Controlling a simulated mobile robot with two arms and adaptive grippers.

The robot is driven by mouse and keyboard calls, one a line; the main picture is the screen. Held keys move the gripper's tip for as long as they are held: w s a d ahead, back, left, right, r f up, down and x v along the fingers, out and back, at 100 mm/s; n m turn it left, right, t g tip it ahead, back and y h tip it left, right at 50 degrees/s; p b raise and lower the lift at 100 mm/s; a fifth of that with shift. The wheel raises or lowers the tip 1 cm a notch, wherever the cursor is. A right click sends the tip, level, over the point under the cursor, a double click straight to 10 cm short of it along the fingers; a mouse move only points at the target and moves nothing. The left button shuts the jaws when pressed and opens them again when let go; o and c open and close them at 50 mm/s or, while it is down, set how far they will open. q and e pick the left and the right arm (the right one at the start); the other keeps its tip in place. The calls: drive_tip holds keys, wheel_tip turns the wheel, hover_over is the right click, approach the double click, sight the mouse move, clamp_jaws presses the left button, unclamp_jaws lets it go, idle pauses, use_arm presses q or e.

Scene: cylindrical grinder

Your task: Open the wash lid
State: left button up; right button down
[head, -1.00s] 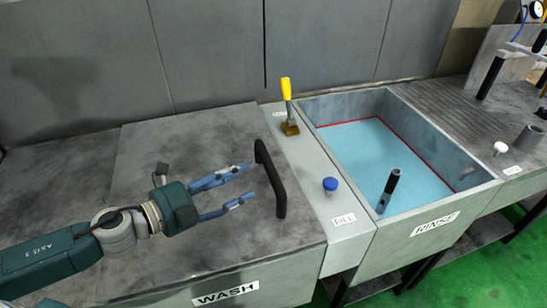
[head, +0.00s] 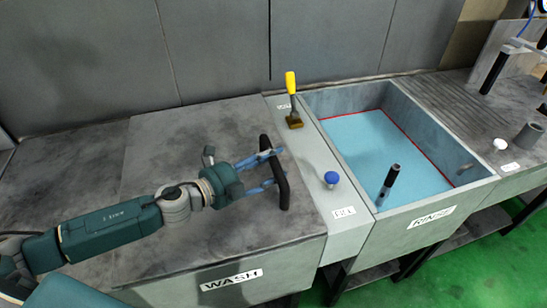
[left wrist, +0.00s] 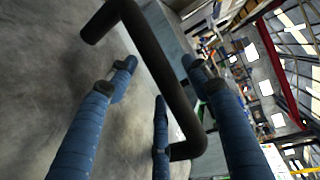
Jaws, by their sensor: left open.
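The wash lid (head: 160,150) is a grey, stained flat plate, closed over the wash station at the left. Its black bar handle (head: 283,188) stands near the lid's right edge. My left gripper (head: 278,168) is open, with its blue fingers at the handle. In the left wrist view the dark handle (left wrist: 160,70) runs between the spread blue fingers (left wrist: 160,85). I cannot tell whether any finger touches it. My right gripper is not in view.
Right of the lid is a narrow panel with a yellow lever (head: 291,90) and a blue knob (head: 332,178). Beyond it lies the open rinse tank (head: 419,240) with blue liquid and a black-topped post (head: 389,181). A grey wall (head: 220,50) stands behind.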

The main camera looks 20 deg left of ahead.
use_arm(q)
drive_tip(key=shift+w+d+f, duration=0.1)
drive_tip(key=shift+w+d, duration=0.25)
clamp_jaws()
drive_tip(key=shift+a, duration=0.1)
